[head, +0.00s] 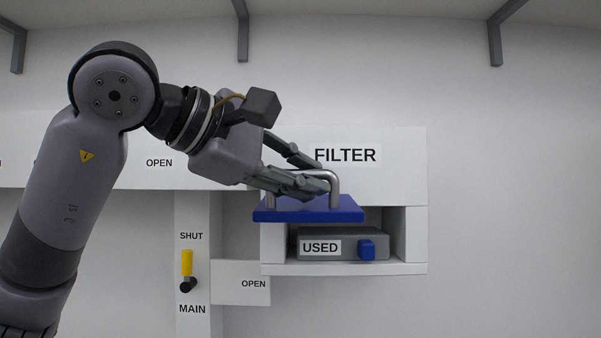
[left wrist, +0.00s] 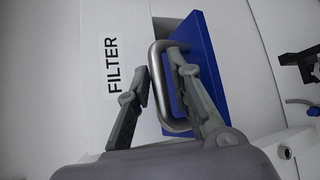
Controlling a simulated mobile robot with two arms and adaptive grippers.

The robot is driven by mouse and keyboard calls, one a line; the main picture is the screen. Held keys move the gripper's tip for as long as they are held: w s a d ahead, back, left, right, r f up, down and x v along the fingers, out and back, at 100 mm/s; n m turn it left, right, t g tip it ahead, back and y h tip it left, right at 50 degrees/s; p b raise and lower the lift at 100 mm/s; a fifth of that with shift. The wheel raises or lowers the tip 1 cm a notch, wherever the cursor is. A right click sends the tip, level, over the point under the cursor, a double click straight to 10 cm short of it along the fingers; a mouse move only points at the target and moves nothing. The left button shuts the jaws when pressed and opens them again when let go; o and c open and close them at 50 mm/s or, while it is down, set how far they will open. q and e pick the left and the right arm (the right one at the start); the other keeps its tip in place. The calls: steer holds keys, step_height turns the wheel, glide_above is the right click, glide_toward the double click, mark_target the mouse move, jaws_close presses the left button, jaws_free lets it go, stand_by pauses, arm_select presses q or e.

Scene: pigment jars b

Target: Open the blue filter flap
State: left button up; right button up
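The blue filter flap (head: 308,214) stands out level from the wall at the top of the filter box, with the opening below it uncovered. It also shows in the left wrist view (left wrist: 210,55). A bent metal handle (head: 335,185) rises from its upper face. My left gripper (head: 322,177) reaches in from the left with its fingers on either side of the handle's bar. In the left wrist view one finger is outside the handle (left wrist: 158,60) and the other passes inside its loop, closed about the bar. My right gripper does not show.
Inside the filter box (head: 415,235) sits a grey cartridge (head: 340,253) labelled USED, with a blue knob (head: 367,250). A yellow-handled lever (head: 187,263) marked MAIN is at the lower left. The wall on the right is clear. A dark object (left wrist: 300,65) at the wrist view's right edge is unclear.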

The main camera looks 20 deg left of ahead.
arm_select(q)
steer(key=shift+s+a+r, duration=0.15)
steer(key=shift+s+a, duration=0.15)
steer(key=shift+s, duration=0.05)
steer(key=v, duration=1.1)
steer(key=shift+s, duration=0.1)
